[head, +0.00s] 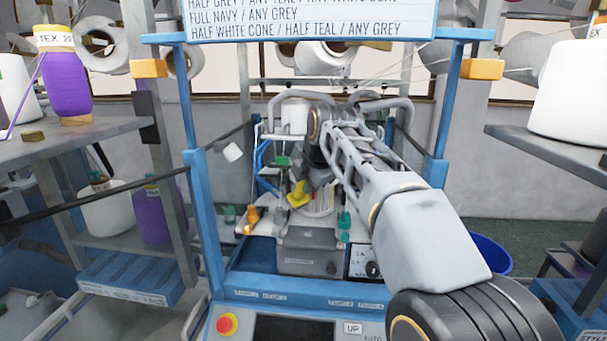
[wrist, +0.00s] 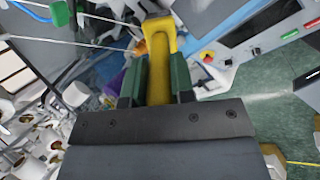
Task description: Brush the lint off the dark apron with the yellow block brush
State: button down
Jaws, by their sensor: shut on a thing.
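The yellow block brush (wrist: 159,62) is between the two green fingers of my gripper (wrist: 158,82) in the wrist view. My gripper is shut on it, and its yellow handle end sticks out beyond the fingertips. In the head view a yellow piece (head: 298,194) shows at the end of my arm, inside the blue-framed machine; my gripper's fingers are hard to make out there. I cannot pick out the dark apron or any lint for certain in either view. The brush's bristles are not clearly seen.
Blue posts (head: 190,100) frame the machine on both sides. A grey box (head: 308,258) and a control panel with a red button (head: 227,324) are below my arm. Shelves with purple (head: 68,85) and white cones (head: 572,95) flank it. A blue bin (head: 492,254) stands right.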

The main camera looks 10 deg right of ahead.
jog(key=shift+w+f, duration=0.1)
jog(key=shift+f, duration=0.2)
jog(key=shift+s+f, duration=0.2)
jog(key=shift+f, duration=0.45)
jog(key=shift+s+d+f+b, duration=0.5)
jog(key=shift+d+f+b, duration=1.25)
jog(key=shift+f+b, duration=0.95)
jog(key=a+r+p, duration=0.2)
jog(key=r+p, duration=0.1)
jog(key=w+a+r+p, duration=0.1)
jog(key=r+p, duration=0.1)
jog(key=shift+w+a+r, duration=0.1)
jog(key=shift+a, duration=0.2)
jog(key=shift+r, duration=1.2)
